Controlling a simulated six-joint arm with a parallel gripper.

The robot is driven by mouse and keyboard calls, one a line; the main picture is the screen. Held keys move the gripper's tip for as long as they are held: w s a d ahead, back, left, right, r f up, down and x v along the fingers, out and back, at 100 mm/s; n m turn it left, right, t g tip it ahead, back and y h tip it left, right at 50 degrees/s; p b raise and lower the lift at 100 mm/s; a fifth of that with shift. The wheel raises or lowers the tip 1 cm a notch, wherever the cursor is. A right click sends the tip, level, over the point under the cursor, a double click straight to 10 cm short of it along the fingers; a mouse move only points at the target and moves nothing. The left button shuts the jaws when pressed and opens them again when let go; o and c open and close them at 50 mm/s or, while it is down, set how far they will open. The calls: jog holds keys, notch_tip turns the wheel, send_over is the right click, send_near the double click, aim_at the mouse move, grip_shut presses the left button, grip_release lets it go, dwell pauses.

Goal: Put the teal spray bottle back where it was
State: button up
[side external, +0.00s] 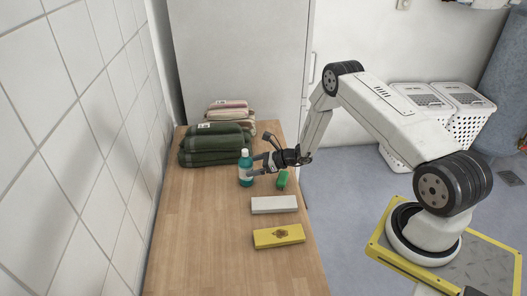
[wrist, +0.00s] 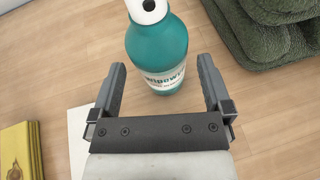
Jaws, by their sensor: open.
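The teal spray bottle (side external: 245,168) stands upright on the wooden table, in front of the dark green towels. It has a white cap and a white label, and no spray trigger shows. In the wrist view the bottle (wrist: 158,50) is straight ahead, its lower part between my two fingers with a gap on each side. My gripper (side external: 260,157) reaches in from the right, open, with its fingers by the bottle; it also shows in the wrist view (wrist: 161,66). Neither finger visibly touches the bottle.
Dark green folded towels (side external: 213,148) lie behind the bottle, with pink and cream ones (side external: 229,113) farther back. A small green object (side external: 282,180) sits under my gripper. A white box (side external: 274,204) and a yellow box (side external: 279,236) lie nearer. The table's (side external: 195,240) left front is clear.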

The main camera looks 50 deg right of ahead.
jog(key=v, duration=0.9)
jog(key=shift+a, duration=0.15)
jog(key=s+a+r+n+g, duration=0.3)
jog(key=a+r+n+g, duration=0.15)
jog(key=a+n, duration=0.2)
jog(key=s+a+r+n+g, duration=0.4)
jog(key=a+n+g, duration=0.1)
jog(key=a+n, duration=0.15)
jog(key=s+a+r+n+h, duration=0.2)
jog(key=s+r+n, duration=0.3)
jog(key=n, duration=0.3)
jog(key=s+a+r+n+h, duration=0.2)
jog(key=s+r+n+h, duration=0.3)
jog(key=n, duration=0.3)
jog(key=shift+s+a+n+t, duration=0.2)
jog(key=shift+a+n+t, duration=0.1)
jog(key=shift+a+t, duration=0.1)
jog(key=shift+r, duration=0.1)
